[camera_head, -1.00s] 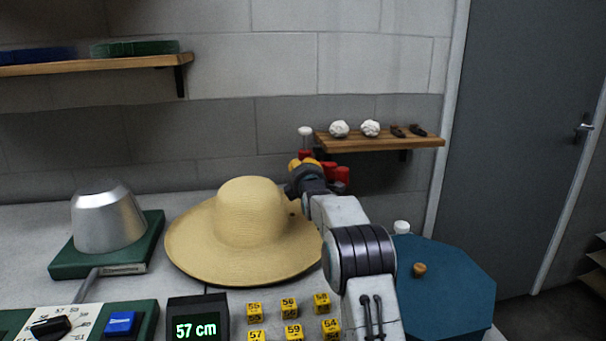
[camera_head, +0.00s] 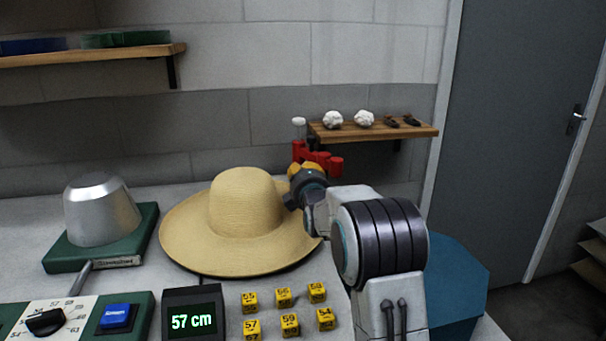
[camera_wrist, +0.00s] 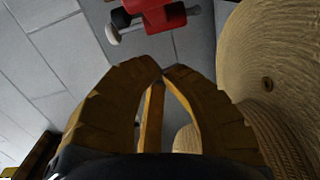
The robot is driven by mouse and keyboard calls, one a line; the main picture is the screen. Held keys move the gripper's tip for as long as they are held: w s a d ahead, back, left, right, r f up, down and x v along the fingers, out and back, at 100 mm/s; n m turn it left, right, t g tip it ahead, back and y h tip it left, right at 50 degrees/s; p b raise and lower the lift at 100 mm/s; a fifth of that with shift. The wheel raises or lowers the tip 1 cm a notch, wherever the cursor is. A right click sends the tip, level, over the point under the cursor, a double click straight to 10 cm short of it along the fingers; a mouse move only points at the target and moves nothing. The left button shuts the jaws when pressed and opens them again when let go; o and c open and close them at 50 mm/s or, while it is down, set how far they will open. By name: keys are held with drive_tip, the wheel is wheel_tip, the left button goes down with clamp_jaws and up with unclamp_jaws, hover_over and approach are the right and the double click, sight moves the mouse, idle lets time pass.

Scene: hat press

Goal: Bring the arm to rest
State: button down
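My gripper (camera_head: 306,170) is at the right side of the straw hat (camera_head: 240,215), close to its crown and above its brim, in the head view. In the wrist view the two orange-brown fingers of my gripper (camera_wrist: 163,68) meet at their tips, with nothing seen between them. The hat's woven side, with a small dark eyelet, fills the right of the wrist view (camera_wrist: 290,90). My arm reaches in from the lower right and is bent. Whether my gripper touches the hat is not clear.
A red device (camera_head: 325,160) stands just behind my gripper. A metal block (camera_head: 100,210) on a green base, a "57 cm" display (camera_head: 192,318) and several yellow number cubes (camera_head: 290,318) surround the hat. A blue octagonal surface (camera_head: 460,275) is behind my arm. A wall shelf (camera_head: 380,132) hangs behind.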

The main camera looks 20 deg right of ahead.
drive_tip(key=shift+v, duration=0.95)
drive_tip(key=s+a+r+m+g+y+p, duration=0.1)
drive_tip(key=s+a+r+m+g+p, duration=0.3)
drive_tip(key=s, duration=0.4)
drive_tip(key=s+a+r+m+g+y+p, duration=0.1)
drive_tip(key=s+a+m+g+y+p, duration=0.15)
drive_tip(key=s+a+p, duration=0.45)
drive_tip(key=s+a+m+g+p, duration=0.3)
drive_tip(key=s+m+g+p, duration=0.4)
drive_tip(key=s, duration=2.2)
drive_tip(key=shift+s+a+r+m+g+p, duration=0.15)
drive_tip(key=shift+a+r+m+g+p, duration=0.15)
drive_tip(key=shift+m+p, duration=0.65)
